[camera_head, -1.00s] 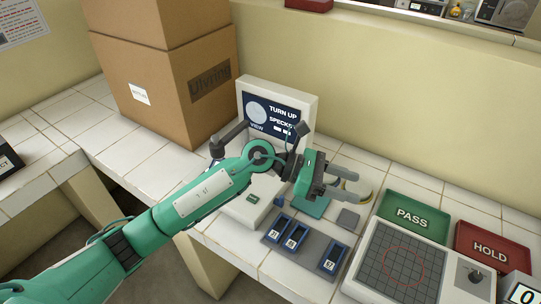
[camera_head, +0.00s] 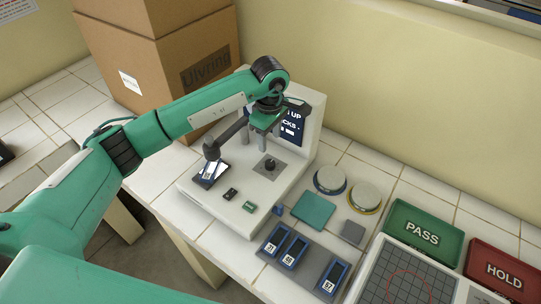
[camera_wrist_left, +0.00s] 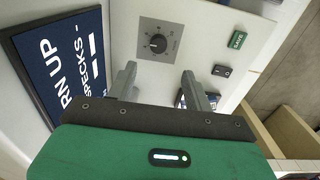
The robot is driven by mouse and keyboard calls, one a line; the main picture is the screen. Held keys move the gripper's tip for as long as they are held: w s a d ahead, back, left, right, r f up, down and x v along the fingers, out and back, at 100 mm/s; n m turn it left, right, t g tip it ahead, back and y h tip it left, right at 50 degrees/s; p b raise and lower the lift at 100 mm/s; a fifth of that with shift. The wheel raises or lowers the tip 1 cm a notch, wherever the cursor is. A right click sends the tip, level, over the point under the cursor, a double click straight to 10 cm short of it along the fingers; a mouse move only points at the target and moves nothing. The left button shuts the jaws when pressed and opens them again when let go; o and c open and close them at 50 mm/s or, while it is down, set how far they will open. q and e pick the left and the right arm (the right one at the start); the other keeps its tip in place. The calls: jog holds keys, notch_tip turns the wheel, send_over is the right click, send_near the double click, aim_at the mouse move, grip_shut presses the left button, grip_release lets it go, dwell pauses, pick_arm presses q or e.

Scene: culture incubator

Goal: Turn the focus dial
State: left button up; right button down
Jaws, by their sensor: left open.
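The focus dial (camera_head: 270,164) is a small black knob on a grey square plate, on top of the white instrument (camera_head: 212,212). It also shows in the left wrist view, as a dark knob (camera_wrist_left: 157,44) with marks around it. My left gripper (camera_head: 262,132) is open and empty, above and behind the dial in the head view. In the left wrist view the two fingers (camera_wrist_left: 160,78) are apart, and the dial lies beyond the gap between them, not touched. The instrument's screen (camera_head: 291,120) is partly hidden by my gripper. My right gripper is not in view.
A dark arm of the instrument (camera_head: 212,148) stands over a slide (camera_head: 211,171). A green SAVE button (camera_head: 249,207) and a black switch (camera_head: 230,194) sit in front. A slide tray (camera_head: 318,273), round dishes (camera_head: 330,179) and a PASS tray (camera_head: 422,233) stand to the right.

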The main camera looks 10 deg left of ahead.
pick_arm(q)
jog(key=p, duration=0.1)
send_over(270, 163)
notch_tip(270, 163, down, 4)
jog(key=shift+f, duration=0.1)
notch_tip(270, 163, down, 5)
jog(key=shift+f+p, duration=0.15)
jog(key=shift+p, duration=0.7)
jog(key=shift+f, duration=0.45)
jog(key=c, duration=1)
jog(key=shift+o, duration=0.2)
jog(key=shift+f, duration=0.1)
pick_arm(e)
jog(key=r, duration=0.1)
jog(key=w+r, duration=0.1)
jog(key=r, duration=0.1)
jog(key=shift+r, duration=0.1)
